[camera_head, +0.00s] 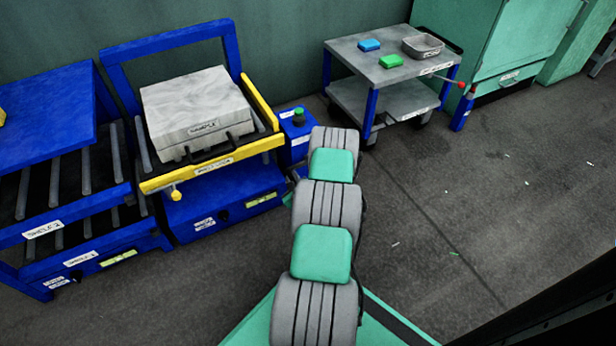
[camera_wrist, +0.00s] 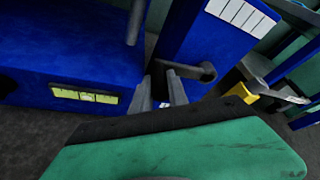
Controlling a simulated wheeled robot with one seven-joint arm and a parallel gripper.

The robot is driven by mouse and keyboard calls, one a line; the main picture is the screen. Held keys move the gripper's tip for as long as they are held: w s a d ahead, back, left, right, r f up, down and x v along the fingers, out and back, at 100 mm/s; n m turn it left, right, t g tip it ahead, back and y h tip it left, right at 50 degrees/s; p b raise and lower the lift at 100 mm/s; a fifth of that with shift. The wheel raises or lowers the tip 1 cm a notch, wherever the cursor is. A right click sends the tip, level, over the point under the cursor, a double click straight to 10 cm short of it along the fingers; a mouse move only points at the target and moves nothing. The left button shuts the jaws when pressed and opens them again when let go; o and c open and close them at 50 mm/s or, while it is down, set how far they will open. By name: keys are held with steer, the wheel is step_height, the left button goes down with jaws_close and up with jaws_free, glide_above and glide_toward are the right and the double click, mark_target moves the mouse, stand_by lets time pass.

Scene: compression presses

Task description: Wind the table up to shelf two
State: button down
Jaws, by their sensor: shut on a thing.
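The lift table (camera_head: 223,160) has a yellow-edged top on a blue base (camera_head: 225,207). A pale grey block (camera_head: 195,105) lies on it. The table stands beside a blue roller rack, whose upper label (camera_head: 42,229) seems to read shelf 2 and lower label (camera_head: 80,258) shelf 1. The table top looks near the upper roller level; I cannot tell exact alignment. In the wrist view a dark crank (camera_wrist: 205,72) sits on a blue post (camera_wrist: 215,45). My gripper (camera_wrist: 163,92) is shut on the crank's handle, which is mostly hidden between the fingers. My arm hides the gripper in the head view.
A grey-topped cart (camera_head: 360,55) at the back carries a blue block (camera_head: 369,45), a green block (camera_head: 390,61) and a grey bin (camera_head: 423,46). A green cabinet (camera_head: 500,50) stands at the back right. The floor on the right is mostly clear.

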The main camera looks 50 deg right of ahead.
steer(key=shift+w+d+r, duration=0.1)
steer(key=shift+d+r, duration=0.1)
steer(key=shift+r, duration=0.1)
steer(key=c, duration=1.6)
jaws_free()
steer(key=shift+c, duration=0.2)
steer(key=o, duration=0.3)
steer(key=shift+f, duration=0.1)
steer(key=shift+o, duration=0.2)
steer(key=p+v, duration=0.2)
steer(key=v, duration=0.6)
